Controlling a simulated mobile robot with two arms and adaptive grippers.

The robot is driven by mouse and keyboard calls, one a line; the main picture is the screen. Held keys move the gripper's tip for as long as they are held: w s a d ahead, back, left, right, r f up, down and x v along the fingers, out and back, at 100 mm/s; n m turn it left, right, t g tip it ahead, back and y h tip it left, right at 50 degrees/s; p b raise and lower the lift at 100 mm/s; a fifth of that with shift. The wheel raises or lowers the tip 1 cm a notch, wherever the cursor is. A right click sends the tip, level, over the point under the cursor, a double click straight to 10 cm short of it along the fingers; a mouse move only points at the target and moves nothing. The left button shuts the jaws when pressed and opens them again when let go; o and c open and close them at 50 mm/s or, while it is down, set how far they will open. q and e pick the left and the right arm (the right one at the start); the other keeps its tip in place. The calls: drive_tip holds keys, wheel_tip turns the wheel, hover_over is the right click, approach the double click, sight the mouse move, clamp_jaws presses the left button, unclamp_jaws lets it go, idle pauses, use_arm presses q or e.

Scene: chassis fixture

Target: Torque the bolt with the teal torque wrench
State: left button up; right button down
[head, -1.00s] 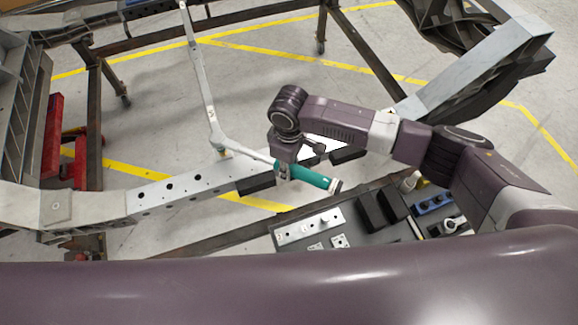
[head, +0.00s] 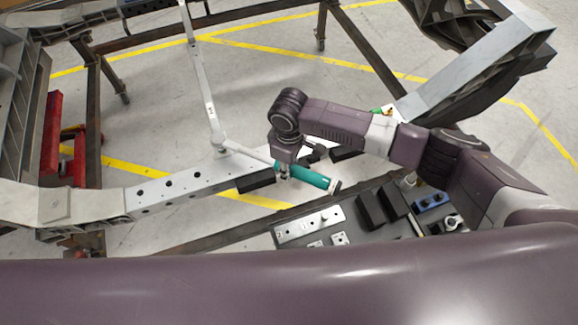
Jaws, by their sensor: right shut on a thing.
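The teal torque wrench (head: 311,178) has a teal grip and a thin grey shaft that runs left to the chassis rail (head: 150,197). My right gripper (head: 284,173) is shut on the wrench near the inner end of the teal grip. The wrench's head end (head: 219,144) is at the rail, by the foot of the long diagonal strut. The bolt is too small or hidden to make out, so I cannot tell whether the head sits on it. My left gripper is not in view.
A dark tray (head: 290,253) holds a metal plate with holes (head: 309,225), black blocks (head: 371,211) and a blue holder (head: 432,201). Red stands (head: 51,140) are at left. A light grey beam (head: 465,75) rises at right. Floor behind the rail is open.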

drive_tip(key=shift+p, duration=0.3)
drive_tip(key=shift+s+a, duration=0.1)
idle(0.3)
drive_tip(key=shift+s+a+p, duration=0.1)
drive_tip(key=shift+s+p, duration=0.1)
drive_tip(key=shift+p, duration=0.25)
drive_tip(key=shift+s+a+m+p, duration=0.25)
drive_tip(key=shift+s+m+p, duration=0.15)
drive_tip(key=shift+s+a, duration=0.1)
drive_tip(key=shift+s, duration=0.15)
drive_tip(key=shift+s+a+m+p, duration=0.3)
drive_tip(key=shift+s+p, duration=0.1)
drive_tip(key=shift+p, duration=0.3)
drive_tip(key=shift+f, duration=0.15)
drive_tip(key=shift+s+a+m+p, duration=0.25)
drive_tip(key=shift+s+m+p, duration=0.05)
drive_tip(key=shift+s+p, duration=0.05)
drive_tip(key=shift+s+a+p, duration=0.3)
drive_tip(key=shift+p, duration=0.05)
